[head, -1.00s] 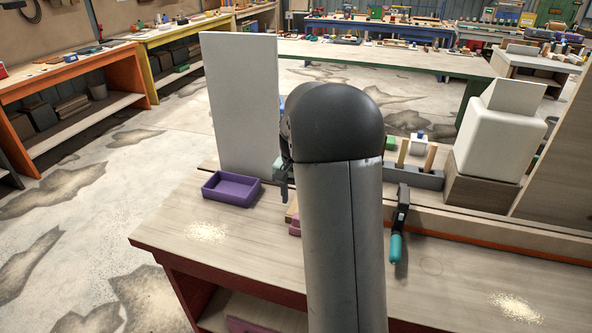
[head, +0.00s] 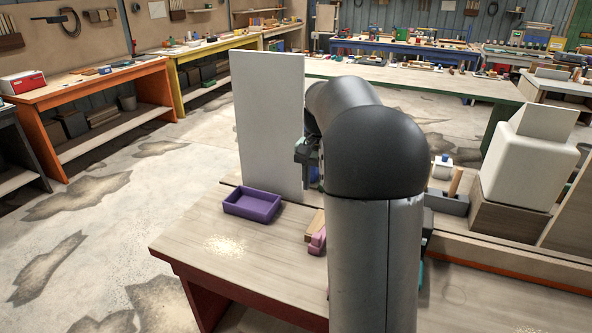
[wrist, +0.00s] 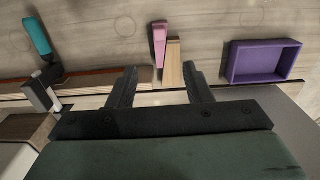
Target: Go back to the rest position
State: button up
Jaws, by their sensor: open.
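My gripper (wrist: 158,88) is open in the wrist view, with its two dark fingers apart and nothing between them. It hangs above the back edge of the workbench (head: 205,243). A pale wooden block (wrist: 174,65) and a pink piece (wrist: 159,42) lie side by side on the bench beyond the fingertips. In the head view my arm hides most of the gripper. The wooden block (head: 313,224) and the pink piece (head: 317,242) show just left of my arm there.
A purple tray (head: 252,205) sits on the bench in front of a tall white panel (head: 268,125). A teal-handled clamp (wrist: 39,48) is at the left in the wrist view. A white container (head: 527,160) stands at the right.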

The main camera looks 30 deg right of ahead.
jog(key=s+a+f+n, duration=0.2)
jog(key=s+a+n, duration=0.3)
jog(key=s+a, duration=0.65)
jog(key=s+a+f+n, duration=0.5)
jog(key=s+a+f, duration=0.2)
jog(key=s, duration=0.6)
jog(key=shift+a, duration=1.25)
